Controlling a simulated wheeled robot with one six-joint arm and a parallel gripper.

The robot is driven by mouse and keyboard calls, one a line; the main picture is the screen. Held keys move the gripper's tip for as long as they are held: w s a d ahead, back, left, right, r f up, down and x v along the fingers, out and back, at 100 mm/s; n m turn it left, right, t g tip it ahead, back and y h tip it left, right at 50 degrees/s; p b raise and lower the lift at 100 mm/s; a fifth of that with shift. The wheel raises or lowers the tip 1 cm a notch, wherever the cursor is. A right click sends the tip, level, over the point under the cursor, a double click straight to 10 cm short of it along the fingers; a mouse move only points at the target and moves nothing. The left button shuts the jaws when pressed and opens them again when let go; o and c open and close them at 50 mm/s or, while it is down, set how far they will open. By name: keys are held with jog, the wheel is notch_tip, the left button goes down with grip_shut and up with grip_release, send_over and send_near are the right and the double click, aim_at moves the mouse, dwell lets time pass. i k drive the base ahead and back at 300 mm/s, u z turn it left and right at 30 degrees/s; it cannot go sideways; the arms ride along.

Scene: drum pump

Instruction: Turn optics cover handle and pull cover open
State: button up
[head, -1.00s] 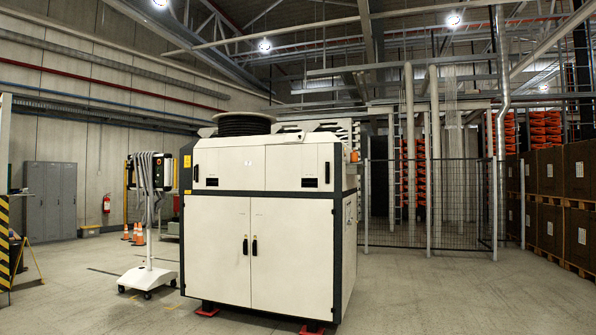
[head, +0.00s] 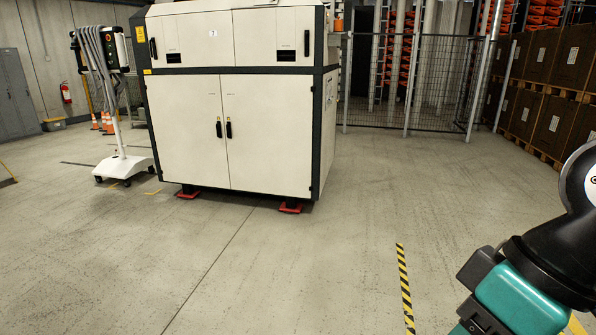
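A white machine cabinet with dark edges stands ahead in the head view, its top cut off by the frame. Its upper section has a left cover panel (head: 205,42) and a right cover panel (head: 265,45). A black upright handle (head: 152,48) is at the left panel's outer edge, and another black upright handle (head: 307,43) is near the right panel's outer edge. Both panels look closed. I cannot tell which is the optics cover. Part of my arm shows at the lower right, well apart from the cabinet; my gripper's fingers are not visible.
Two lower doors (head: 180,125) with black handles (head: 223,129) are closed. A white wheeled stand (head: 123,168) with cables is left of the cabinet. Mesh fence (head: 430,90) and stacked brown crates (head: 530,90) are behind right. The floor in front is clear, with a striped tape line (head: 404,285).

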aim_at(270, 36)
jog(key=u, duration=0.6)
jog(key=i, duration=2.35)
jog(key=z, duration=0.05)
jog(key=i, duration=2.25)
jog(key=z, duration=0.95)
jog(key=i, duration=0.3)
jog(key=u, duration=0.1)
